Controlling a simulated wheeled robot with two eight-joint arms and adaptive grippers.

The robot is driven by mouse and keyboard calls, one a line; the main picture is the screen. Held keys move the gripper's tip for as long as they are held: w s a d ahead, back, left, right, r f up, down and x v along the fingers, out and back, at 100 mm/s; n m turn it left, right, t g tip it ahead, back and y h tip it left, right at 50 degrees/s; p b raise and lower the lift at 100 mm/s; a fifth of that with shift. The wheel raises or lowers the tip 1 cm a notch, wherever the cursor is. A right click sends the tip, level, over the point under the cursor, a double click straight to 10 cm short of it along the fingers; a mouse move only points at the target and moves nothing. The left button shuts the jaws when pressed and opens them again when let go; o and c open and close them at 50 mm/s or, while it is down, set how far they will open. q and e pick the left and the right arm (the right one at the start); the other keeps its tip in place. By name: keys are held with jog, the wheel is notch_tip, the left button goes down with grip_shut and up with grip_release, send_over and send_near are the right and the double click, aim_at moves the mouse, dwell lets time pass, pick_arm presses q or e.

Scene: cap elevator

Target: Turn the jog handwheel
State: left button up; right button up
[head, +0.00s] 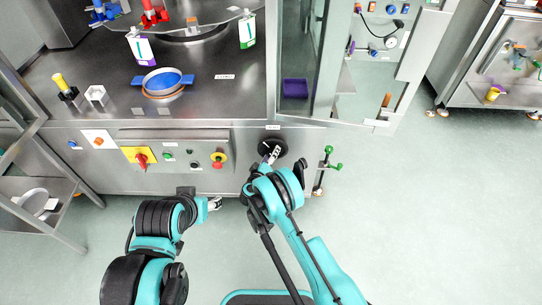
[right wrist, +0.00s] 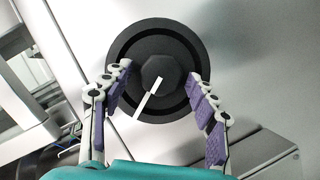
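The jog handwheel (head: 270,142) is a dark round wheel on the steel front panel, below the glass cabin. In the right wrist view the handwheel (right wrist: 158,28) fills the upper middle, with a dark hub and a white line running from the hub to the lower left. My right gripper (head: 273,155) is at the wheel. In the right wrist view its fingers (right wrist: 159,74) are spread, one on each side of the hub, overlapping the rim; I cannot tell if they touch it. My left gripper (head: 214,203) is low in front of the panel, away from the wheel; its finger opening is unclear.
Left of the wheel, the panel carries a red rotary switch (head: 142,158) on a yellow plate and a red emergency button (head: 218,159). An open cabin door (head: 385,100) juts out above right.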

aim_at(271, 140)
notch_tip(271, 140, up, 9)
jog(key=shift+s+d+f, duration=0.1)
jog(key=shift+f, duration=0.05)
jog(key=shift+r, duration=0.65)
